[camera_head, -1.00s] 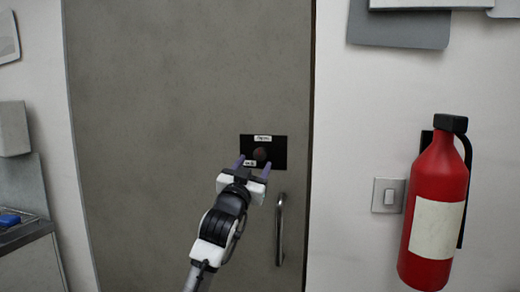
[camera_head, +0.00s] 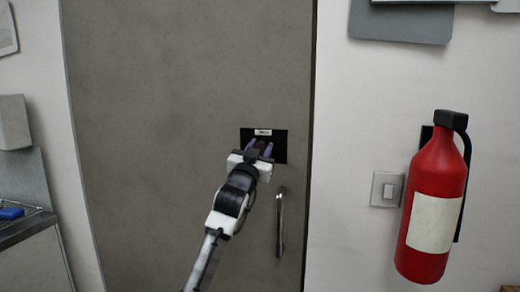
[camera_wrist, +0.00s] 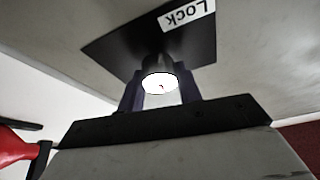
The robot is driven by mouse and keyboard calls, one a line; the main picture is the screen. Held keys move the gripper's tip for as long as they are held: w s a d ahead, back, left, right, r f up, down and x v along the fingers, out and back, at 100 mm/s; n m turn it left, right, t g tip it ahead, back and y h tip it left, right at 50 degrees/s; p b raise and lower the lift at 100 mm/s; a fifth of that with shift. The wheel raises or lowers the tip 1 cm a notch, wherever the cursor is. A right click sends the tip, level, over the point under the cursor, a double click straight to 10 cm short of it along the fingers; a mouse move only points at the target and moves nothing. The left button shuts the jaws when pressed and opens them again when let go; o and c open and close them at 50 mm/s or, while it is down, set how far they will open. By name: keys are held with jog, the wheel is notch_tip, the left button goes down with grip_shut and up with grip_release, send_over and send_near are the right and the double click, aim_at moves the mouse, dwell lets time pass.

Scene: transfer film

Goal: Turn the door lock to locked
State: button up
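The door lock is a dark knob (camera_head: 260,145) on a black plate (camera_head: 280,147) fixed to the grey door. In the wrist view the knob (camera_wrist: 160,82) has a bright white face with a small red mark. A white label reading "Lock" (camera_wrist: 187,15) sits on the plate and appears upside down there. My gripper (camera_head: 259,148) is at the plate, with one purple finger on each side of the knob. In the wrist view the fingers of my gripper (camera_wrist: 161,95) lie close against the knob's sides, with no clear gap. The plate's lower part is hidden behind the gripper.
A vertical metal door handle (camera_head: 280,222) is just below and right of the gripper. A light switch (camera_head: 387,189) and a red fire extinguisher (camera_head: 432,205) are on the wall to the right. A counter (camera_head: 28,225) stands at the left.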

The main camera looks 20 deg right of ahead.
jog(key=shift+c, duration=0.8)
jog(key=shift+n+y, duration=0.3)
jog(key=shift+n, duration=0.2)
jog(key=n+t+y, duration=0.1)
jog(key=n, duration=0.2)
jog(key=shift+d, duration=0.15)
jog(key=n+t+y+p, duration=0.1)
jog(key=n+y, duration=0.1)
jog(key=n, duration=0.2)
jog(key=n+t+y+p, duration=0.1)
jog(key=n+y, duration=0.1)
jog(key=n, duration=0.3)
jog(key=shift+r+y, duration=0.1)
jog(key=shift+y, duration=0.2)
jog(key=n+y, duration=0.1)
jog(key=n, duration=0.2)
jog(key=n+y+p, duration=0.1)
jog(key=n, duration=0.1)
jog(key=shift+n+g+y, duration=0.3)
jog(key=shift+n, duration=0.1)
jog(key=shift+a+n+g+y+p, duration=0.15)
jog(key=shift+n+g+y+p, duration=0.2)
jog(key=shift+n, duration=0.85)
jog(key=shift+a+n+g+y+p, duration=0.1)
jog(key=shift+n+g+y+p, duration=0.2)
jog(key=shift+n, duration=0.9)
jog(key=shift+w, duration=0.1)
